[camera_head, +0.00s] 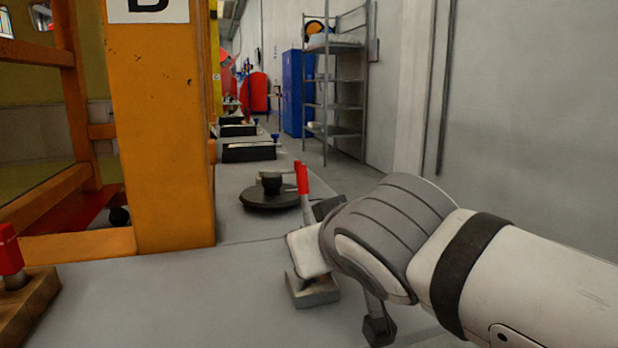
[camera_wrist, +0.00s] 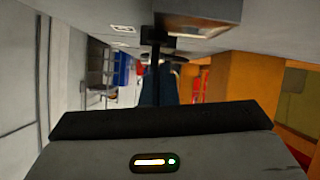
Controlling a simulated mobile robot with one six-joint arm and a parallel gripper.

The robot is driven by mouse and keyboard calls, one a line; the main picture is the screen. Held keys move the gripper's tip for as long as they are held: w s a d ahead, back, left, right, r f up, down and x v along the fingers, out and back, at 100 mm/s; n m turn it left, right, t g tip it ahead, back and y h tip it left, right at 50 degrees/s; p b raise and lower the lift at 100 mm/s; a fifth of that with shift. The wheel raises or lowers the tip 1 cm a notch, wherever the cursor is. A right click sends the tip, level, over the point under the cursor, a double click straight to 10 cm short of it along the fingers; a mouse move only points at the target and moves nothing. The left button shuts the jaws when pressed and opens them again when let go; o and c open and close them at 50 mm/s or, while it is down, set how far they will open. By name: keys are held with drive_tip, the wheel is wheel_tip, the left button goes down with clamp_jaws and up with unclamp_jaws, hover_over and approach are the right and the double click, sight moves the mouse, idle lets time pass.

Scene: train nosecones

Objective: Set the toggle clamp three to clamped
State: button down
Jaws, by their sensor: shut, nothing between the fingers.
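A toggle clamp with an upright red handle (camera_head: 302,178) stands just past the end of my arm; my wrist covers most of its body, so its clamping arm is hidden. A second red handle (camera_head: 10,250) stands upright on a wooden block at the left edge. No label shows which clamp is number three. My gripper fingers (camera_wrist: 158,85) are shut and empty in the wrist view, pointing forward along the bench. In the head view they are hidden behind my wrist. I cannot tell whether they touch the clamp.
A round dark disc with a knob (camera_head: 270,194) sits on the grey bench (camera_head: 150,300) beyond the clamp. Black blocks (camera_head: 249,152) line the bench farther back. An orange post (camera_head: 165,130) rises at left. A metal shelf (camera_head: 335,90) stands against the wall. The front bench is mostly clear.

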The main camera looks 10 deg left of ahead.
drive_tip(key=shift+d+f, duration=0.1)
drive_tip(key=shift+f, duration=0.45)
drive_tip(key=r, duration=0.1)
drive_tip(key=r+p, duration=0.1)
drive_tip(key=r, duration=0.1)
drive_tip(key=r+p, duration=0.1)
drive_tip(key=r, duration=0.1)
drive_tip(key=shift+s+a, duration=0.1)
drive_tip(key=shift+a, duration=0.3)
drive_tip(key=s+f+p+v, duration=0.1)
drive_tip(key=f+v, duration=0.1)
drive_tip(key=v, duration=0.7)
drive_tip(key=shift+s+d+r+p, duration=0.2)
drive_tip(key=shift+s+d+p, duration=0.1)
drive_tip(key=shift+d+p, duration=0.05)
